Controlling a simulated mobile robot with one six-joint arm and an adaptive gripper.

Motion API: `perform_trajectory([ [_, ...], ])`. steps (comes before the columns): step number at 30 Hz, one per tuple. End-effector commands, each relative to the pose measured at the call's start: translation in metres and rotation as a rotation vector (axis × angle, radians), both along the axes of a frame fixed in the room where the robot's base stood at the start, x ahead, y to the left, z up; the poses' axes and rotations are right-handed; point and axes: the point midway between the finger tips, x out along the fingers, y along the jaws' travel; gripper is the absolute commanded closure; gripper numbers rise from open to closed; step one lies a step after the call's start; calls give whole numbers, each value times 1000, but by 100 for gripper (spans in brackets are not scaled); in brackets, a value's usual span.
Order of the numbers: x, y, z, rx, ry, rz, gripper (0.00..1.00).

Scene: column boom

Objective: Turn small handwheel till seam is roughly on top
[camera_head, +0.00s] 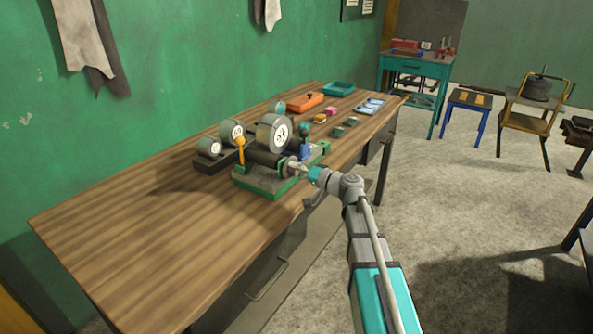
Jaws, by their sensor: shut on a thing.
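A bench device with a green base (262,188) stands on the wooden workbench. It carries a dark cylinder, a large round grey drum (274,133) with a white face, and a yellow-orange lever (240,147). The small handwheel (289,167) appears to be the light metal round part at the cylinder's near right end. My gripper (299,170) reaches in from the right and is shut on it. The fingers and the wheel are very small here, and the gripper partly covers the wheel. I cannot make out a seam.
The workbench (130,237) is clear at its near left. Behind the device lie an orange tool (305,102), a teal tray (338,89) and several small blocks. A smaller gauge (209,148) stands left of the device. Open floor (455,190) lies to the right.

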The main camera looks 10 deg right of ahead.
Motion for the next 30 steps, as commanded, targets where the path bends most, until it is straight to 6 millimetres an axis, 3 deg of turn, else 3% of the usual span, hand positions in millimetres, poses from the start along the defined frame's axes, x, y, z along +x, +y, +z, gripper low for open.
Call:
perform_trajectory([
  [15, 3, 1, 1, -245, -285, -1, 86],
  [30, 3, 0, 1, -284, -331, -2, 86],
])
